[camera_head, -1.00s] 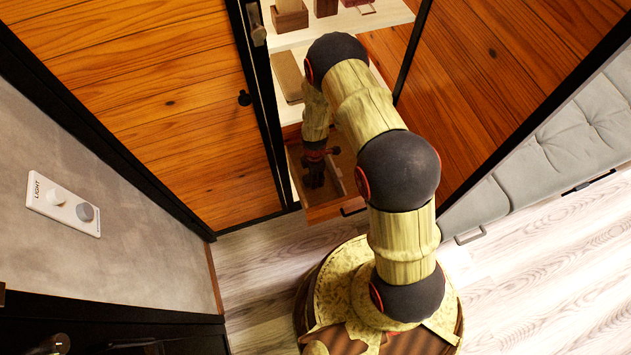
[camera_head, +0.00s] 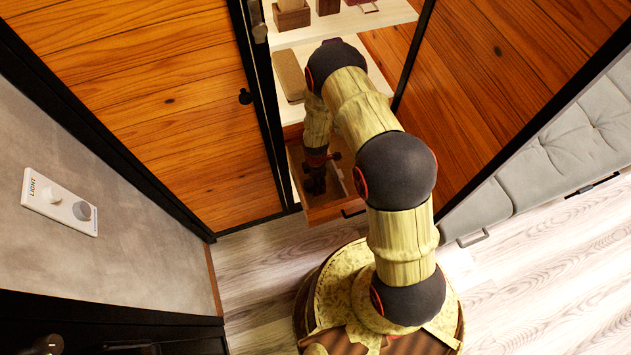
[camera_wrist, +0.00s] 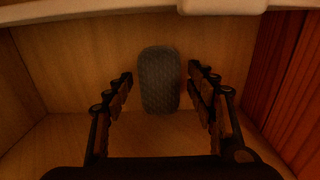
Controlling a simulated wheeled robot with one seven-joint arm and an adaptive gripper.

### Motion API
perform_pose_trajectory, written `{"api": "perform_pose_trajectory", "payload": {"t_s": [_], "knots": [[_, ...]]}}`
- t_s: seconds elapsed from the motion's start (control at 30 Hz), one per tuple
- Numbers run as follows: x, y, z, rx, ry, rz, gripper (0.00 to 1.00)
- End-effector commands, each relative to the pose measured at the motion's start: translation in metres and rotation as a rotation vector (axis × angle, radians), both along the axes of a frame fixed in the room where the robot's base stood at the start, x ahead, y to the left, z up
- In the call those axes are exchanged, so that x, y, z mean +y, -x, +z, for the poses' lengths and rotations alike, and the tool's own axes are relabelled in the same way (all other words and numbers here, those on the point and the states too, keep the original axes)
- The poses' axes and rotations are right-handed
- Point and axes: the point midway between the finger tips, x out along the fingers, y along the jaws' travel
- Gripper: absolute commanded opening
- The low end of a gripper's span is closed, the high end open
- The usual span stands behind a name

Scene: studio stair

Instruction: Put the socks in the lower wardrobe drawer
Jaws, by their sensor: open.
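A dark grey, rounded oblong bundle, which looks like the socks (camera_wrist: 159,82), is in the wooden drawer in the wrist view. My gripper (camera_wrist: 160,75) is open, with one finger on each side of the bundle and a visible gap on both sides. I cannot tell whether the bundle rests on the drawer bottom. In the head view, the drawer (camera_head: 328,211) is pulled out at the bottom of the wardrobe, and my gripper (camera_head: 315,182) points down into it. The bundle cannot be made out there.
A shelf with a flat tan item (camera_head: 289,76) lies just above the drawer. The wooden wardrobe door (camera_head: 150,100) is at left, and a wood panel (camera_head: 490,80) at right. A grey cushioned seat (camera_head: 560,150) stands further right. Floor (camera_head: 540,270) is clear at lower right.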

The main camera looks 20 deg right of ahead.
Motion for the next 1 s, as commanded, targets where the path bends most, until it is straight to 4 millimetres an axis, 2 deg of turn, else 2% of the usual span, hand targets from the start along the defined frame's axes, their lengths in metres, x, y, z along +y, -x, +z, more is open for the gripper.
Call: {"api": "perform_pose_trajectory", "payload": {"t_s": [0.27, 0.37, 0.47, 0.8, 1.0], "knots": [[0.0, 0.0, 0.001, 0.0, 0.0, 0.0, 0.57], [0.0, -0.001, 0.009, -0.001, 0.0, 0.0, 0.57], [0.0, -0.001, 0.024, -0.003, 0.0, 0.0, 0.57], [0.0, 0.0, 0.093, -0.001, 0.0, 0.0, 0.57], [0.0, 0.0, 0.117, -0.001, 0.0, 0.0, 0.57]]}}
